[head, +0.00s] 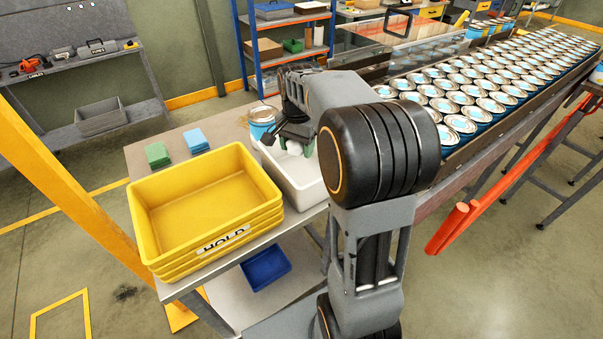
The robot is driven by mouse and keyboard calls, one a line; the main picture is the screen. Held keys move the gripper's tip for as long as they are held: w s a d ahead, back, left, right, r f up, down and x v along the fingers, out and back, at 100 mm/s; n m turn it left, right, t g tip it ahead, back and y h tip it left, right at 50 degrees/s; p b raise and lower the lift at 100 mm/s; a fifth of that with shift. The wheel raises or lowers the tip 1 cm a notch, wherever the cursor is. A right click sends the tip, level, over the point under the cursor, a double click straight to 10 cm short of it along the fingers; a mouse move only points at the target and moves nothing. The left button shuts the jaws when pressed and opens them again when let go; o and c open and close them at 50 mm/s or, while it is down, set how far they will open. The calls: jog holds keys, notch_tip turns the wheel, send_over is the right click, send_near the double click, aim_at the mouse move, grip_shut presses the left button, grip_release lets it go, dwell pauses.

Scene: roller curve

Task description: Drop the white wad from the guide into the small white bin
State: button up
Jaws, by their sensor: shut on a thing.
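The small white bin (308,192) stands on the cart between the yellow bins and my arm. My arm partly covers it on the right. My gripper (292,143) points down over the back part of the bin. It is shut on the white wad (294,148), a small pale shape showing just below the dark green part at the gripper. The exact gap between the wad and the bin floor cannot be told from this view.
Stacked yellow bins (205,205) marked HOLD fill the cart's front left. Green (158,155) and blue (196,141) pads lie behind them. A can (262,122) stands behind the white bin. A blue tray (265,270) sits on the lower shelf. An orange rail (455,225) is at right.

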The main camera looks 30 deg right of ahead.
jog(key=shift+f, duration=0.35)
jog(key=o, duration=1)
jog(key=shift+c, duration=0.2)
notch_tip(320, 180, up, 14)
jog(key=shift+b, duration=0.35)
jog(key=shift+s+f, duration=0.1)
jog(key=shift+f, duration=0.05)
